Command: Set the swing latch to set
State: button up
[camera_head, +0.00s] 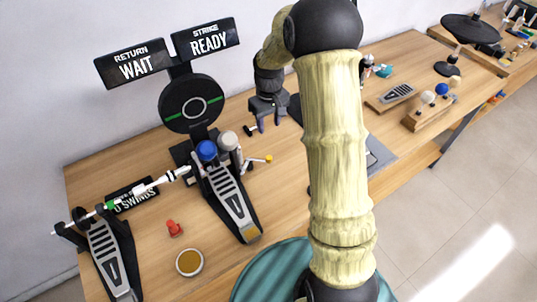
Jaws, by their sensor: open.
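My gripper (269,124) hangs above the table at the back, fingers pointing down, open and empty. Below it and slightly left, a small lever with a yellow knob (268,158) sticks out to the right from beside the middle pedal (230,200). It looks like the swing latch, but its set marking is too small to read. The gripper is apart from it. The pedal has a blue beater (206,150) and a white-grey beater (228,140) at its top. Behind stand two signs: WAIT (137,65) under RETURN and READY (207,40) under STRIKE.
A second pedal (108,258) stands at the left, joined by a rod (150,185). A red piece (174,228) and a round tin (190,262) lie in front. My arm covers the centre. A wooden block with knobs (428,110) stands right.

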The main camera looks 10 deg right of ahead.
aim_at(269, 157)
notch_tip(269, 157, down, 15)
jog(key=p, duration=0.4)
jog(key=shift+s, duration=0.1)
jog(key=shift+f+p, duration=0.35)
jog(key=shift+f, duration=0.45)
jog(key=shift+c, duration=0.4)
grip_shut()
